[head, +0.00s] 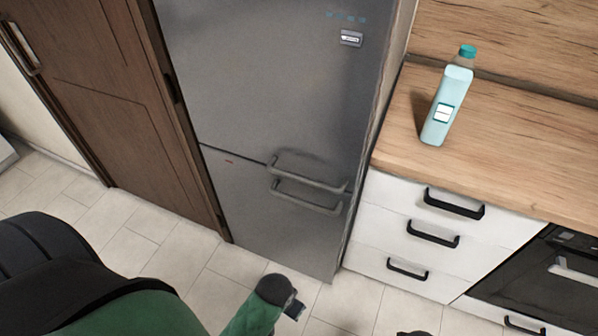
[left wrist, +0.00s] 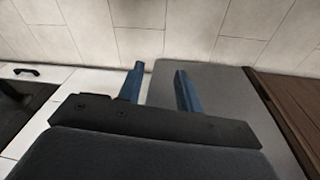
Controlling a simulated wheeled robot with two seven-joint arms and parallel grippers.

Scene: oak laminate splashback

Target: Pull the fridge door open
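The grey fridge (head: 275,85) stands in the middle of the head view with its upper and lower doors closed. Two horizontal bar handles sit close together at the seam: the upper door's handle (head: 308,175) and the lower door's handle (head: 306,197). My left gripper (head: 294,309) is low in front of the fridge, below both handles and apart from them. In the left wrist view my left gripper (left wrist: 158,68) has its two blue fingers spread with nothing between them. A grey fridge surface (left wrist: 225,95) shows beyond them. My right gripper is not clearly visible.
A brown wooden door (head: 120,110) stands left of the fridge. To the right are white drawers (head: 445,235) with black handles, a wooden counter (head: 510,150) with a pale blue bottle (head: 447,105), and an oven (head: 545,272). Tiled floor (head: 225,265) lies clear in front.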

